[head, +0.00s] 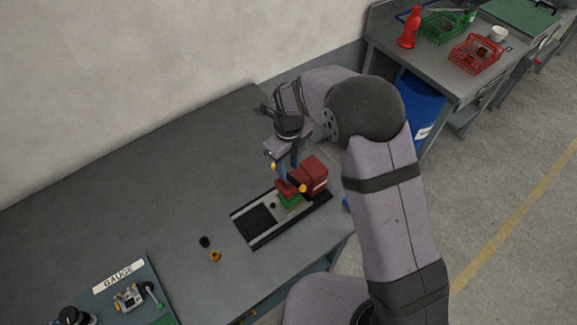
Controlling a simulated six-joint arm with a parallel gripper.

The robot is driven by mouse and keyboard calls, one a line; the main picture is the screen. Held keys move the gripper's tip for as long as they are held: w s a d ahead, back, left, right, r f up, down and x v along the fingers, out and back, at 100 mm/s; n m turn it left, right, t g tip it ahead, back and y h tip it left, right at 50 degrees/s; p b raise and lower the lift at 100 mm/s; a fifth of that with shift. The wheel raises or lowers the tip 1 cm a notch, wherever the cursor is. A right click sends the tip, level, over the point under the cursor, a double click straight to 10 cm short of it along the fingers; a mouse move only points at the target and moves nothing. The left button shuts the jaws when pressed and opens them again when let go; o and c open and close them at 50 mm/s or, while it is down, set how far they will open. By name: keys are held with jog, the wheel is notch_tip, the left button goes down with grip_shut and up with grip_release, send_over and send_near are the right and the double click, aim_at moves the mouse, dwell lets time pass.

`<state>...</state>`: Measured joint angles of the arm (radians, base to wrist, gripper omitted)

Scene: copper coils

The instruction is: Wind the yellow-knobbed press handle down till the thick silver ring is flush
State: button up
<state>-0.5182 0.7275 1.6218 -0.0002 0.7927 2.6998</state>
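The press (314,175) is a red block on a dark base with pale rails (262,239), near the table's right end. Its yellow knobs show at the upper left (273,166) and at the lower front (303,188). A green part (290,202) sits low in front of the red block. My gripper (286,174) points down at the press, its fingers close to the upper yellow knob. The fingers overlap the press, so I cannot tell whether they are open or touch the handle. I cannot make out the thick silver ring; it may be hidden or too small.
A small black piece (204,241) and an orange-brown piece (215,256) lie on the grey table (130,190) left of the base. A board marked GAUGE (118,275) is at the lower left. The table's back left is clear. A blue drum (418,105) stands beyond my arm.

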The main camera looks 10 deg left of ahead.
jog(key=shift+r, duration=1.7)
